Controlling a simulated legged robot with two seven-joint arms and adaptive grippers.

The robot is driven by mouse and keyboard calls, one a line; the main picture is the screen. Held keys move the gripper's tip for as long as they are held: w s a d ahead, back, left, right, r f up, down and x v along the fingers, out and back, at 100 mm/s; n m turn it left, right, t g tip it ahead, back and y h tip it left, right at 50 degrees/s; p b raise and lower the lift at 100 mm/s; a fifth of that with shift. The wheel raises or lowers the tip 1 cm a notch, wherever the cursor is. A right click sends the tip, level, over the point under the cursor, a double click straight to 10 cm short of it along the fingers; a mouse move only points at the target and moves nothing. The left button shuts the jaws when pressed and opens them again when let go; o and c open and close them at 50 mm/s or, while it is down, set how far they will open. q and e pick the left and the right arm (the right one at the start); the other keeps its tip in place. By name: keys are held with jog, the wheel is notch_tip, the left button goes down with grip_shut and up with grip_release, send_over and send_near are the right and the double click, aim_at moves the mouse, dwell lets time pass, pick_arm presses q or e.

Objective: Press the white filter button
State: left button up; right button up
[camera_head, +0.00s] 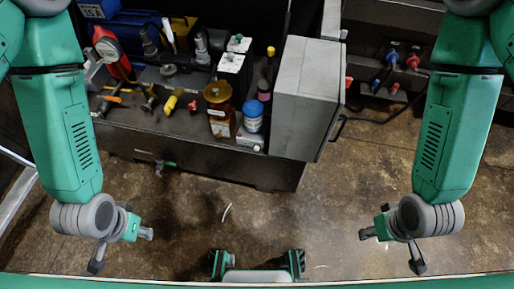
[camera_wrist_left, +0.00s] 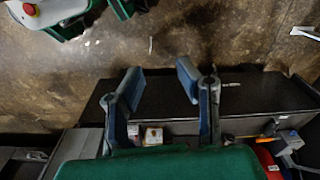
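I cannot pick out a white filter button for certain in either view. A small white box (camera_head: 250,140) sits at the bench's front edge, left of a large grey box (camera_head: 308,95); no button can be made out on it. My left gripper (camera_head: 123,250) hangs over the floor in front of the bench, apart from everything. In the left wrist view its two fingers (camera_wrist_left: 158,82) are spread with nothing between them. My right gripper (camera_head: 391,251) is over the floor at the right, its fingers spread and empty.
Red and blue connectors (camera_head: 390,58) are on a unit at the back right. The floor (camera_head: 330,215) in front is mostly clear.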

pick_arm(q)
grip_shut()
dwell(1.0)
